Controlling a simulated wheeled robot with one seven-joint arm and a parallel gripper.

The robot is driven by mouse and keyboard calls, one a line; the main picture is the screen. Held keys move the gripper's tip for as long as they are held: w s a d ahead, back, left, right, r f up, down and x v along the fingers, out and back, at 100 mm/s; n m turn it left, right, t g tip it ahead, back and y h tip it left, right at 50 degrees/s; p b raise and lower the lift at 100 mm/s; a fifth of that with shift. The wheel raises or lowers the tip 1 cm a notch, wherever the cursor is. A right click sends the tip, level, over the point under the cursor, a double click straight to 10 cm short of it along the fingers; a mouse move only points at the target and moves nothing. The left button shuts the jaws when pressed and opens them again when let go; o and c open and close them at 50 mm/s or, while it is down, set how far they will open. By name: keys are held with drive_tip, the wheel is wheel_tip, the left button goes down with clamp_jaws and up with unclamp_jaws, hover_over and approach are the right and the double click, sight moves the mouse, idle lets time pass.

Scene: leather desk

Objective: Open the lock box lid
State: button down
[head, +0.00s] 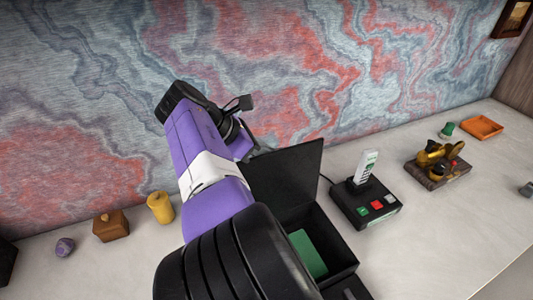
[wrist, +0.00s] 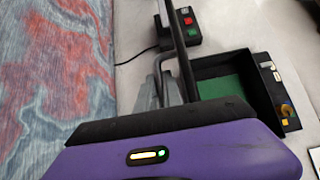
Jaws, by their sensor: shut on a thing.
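The lock box (head: 342,262) is a black box on the desk, with a green floor or thing inside. Its black lid (head: 292,172) stands raised, close to upright, at the back of the box. In the wrist view the box (wrist: 237,64) shows its open green interior, and the lid (wrist: 172,35) is seen nearly edge-on as a dark bar. My gripper (wrist: 168,88) is shut on the lid near its edge. In the head view my purple arm hides most of the gripper and the left part of the box.
Right of the lid stands a black base with coloured buttons and a white handset (head: 366,167). Further right are a dark wooden stand (head: 437,175) and an orange tray (head: 482,127). A yellow cylinder (head: 160,207), wooden box (head: 110,227) and purple object (head: 65,247) stand left. The patterned wall is close behind.

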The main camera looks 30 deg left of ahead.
drive_tip(key=shift+f, duration=0.25)
drive_tip(key=c, duration=1.8)
unclamp_jaws()
drive_tip(key=shift+o, duration=0.2)
drive_tip(key=shift+r, duration=0.1)
drive_tip(key=shift+a+r, duration=0.1)
drive_tip(key=v, duration=0.7)
drive_tip(key=shift+s, duration=0.2)
drive_tip(key=shift+a+r, duration=0.15)
